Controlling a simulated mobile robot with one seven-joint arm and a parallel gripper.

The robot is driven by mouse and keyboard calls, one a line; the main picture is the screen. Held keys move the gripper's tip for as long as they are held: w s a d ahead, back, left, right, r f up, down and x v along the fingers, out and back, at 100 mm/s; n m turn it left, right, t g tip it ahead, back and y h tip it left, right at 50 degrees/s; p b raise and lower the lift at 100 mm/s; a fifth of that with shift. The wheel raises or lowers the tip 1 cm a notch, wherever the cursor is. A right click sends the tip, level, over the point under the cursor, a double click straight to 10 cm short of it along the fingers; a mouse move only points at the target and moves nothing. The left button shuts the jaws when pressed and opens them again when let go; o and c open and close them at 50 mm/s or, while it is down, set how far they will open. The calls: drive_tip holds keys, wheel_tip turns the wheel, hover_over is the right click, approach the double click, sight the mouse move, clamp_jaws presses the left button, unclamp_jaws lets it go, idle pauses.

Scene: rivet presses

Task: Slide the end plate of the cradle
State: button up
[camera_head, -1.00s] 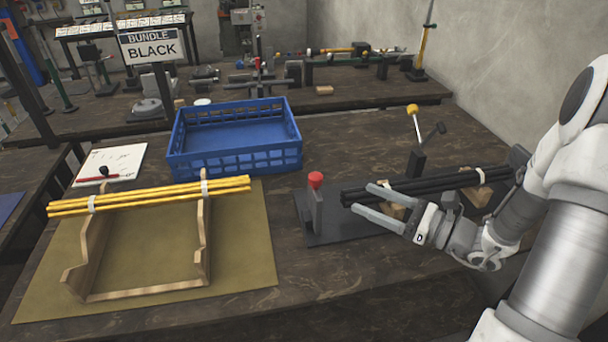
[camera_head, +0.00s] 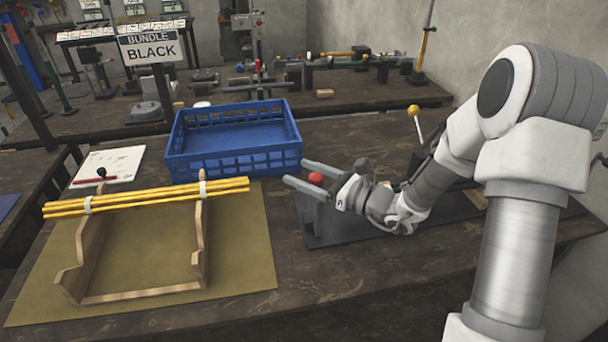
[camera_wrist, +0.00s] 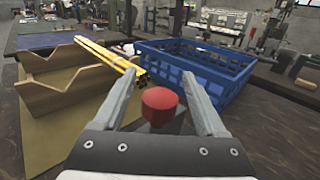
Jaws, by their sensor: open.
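The end plate (camera_head: 309,213) is a dark upright plate with a red knob (camera_head: 316,179) on top, at the left end of the dark cradle base (camera_head: 345,231). My gripper (camera_head: 296,172) is open at the knob. In the wrist view the red knob (camera_wrist: 160,106) sits between the two spread fingers (camera_wrist: 164,92), with a visible gap on each side. In the head view my arm hides much of the cradle and the black rods seen there earlier.
A blue crate (camera_head: 178,163) stands behind the cradle. Yellow rods (camera_head: 150,196) lie on a wooden rack (camera_head: 92,250) on an olive mat (camera_head: 240,265) to the left. A yellow-knobbed lever (camera_head: 414,111) rises behind my arm. A sign (camera_head: 151,48) reads "BUNDLE BLACK".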

clamp_jaws()
idle(0.4)
idle(1.1)
